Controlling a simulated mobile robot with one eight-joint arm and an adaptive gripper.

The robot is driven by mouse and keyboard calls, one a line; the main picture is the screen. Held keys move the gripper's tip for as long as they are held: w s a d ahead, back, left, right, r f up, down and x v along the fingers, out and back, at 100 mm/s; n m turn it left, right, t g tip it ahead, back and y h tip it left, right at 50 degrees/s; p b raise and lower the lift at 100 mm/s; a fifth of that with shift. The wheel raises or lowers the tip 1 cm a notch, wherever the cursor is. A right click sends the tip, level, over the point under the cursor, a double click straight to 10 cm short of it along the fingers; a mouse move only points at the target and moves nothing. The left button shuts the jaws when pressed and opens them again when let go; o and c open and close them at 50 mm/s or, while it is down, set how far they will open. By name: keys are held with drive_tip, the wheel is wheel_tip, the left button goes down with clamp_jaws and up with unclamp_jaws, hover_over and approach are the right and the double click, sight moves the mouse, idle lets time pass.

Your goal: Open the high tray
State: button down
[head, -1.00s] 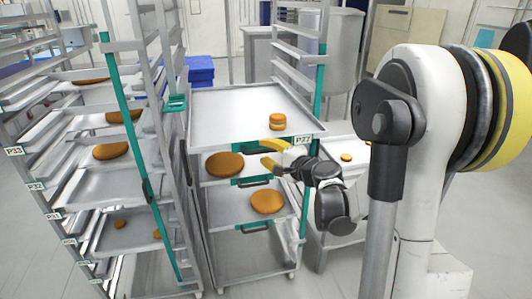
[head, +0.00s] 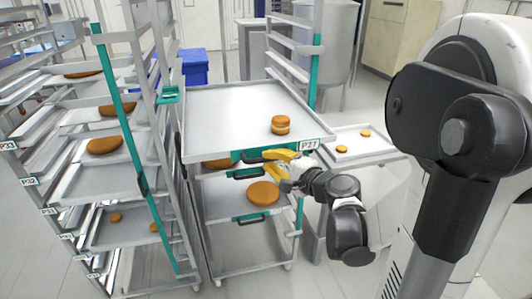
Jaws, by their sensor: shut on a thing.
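The high tray (head: 225,115) is a wide grey tray at the top of the middle rack. It sticks out towards me and carries a stacked pair of brown rounds (head: 281,125) near its right side. A label reading P27 (head: 310,145) is on its front right. A teal front piece with a dark handle (head: 258,157) hangs under its front edge. My gripper (head: 279,160), with yellow fingertips, is at the right part of this handle and shut on it. The fingers hide part of the handle.
Below, a tray holds a mostly hidden brown round (head: 219,163), and a lower tray holds another large round (head: 263,193). A tall rack with several trays (head: 95,180) stands close on the left. A low tray with small rounds (head: 355,140) is on the right.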

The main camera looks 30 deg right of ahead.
drive_tip(key=c, duration=1.4)
unclamp_jaws()
drive_tip(key=shift+w+f, duration=0.1)
drive_tip(key=v, duration=1.2)
drive_tip(key=shift+a, duration=0.1)
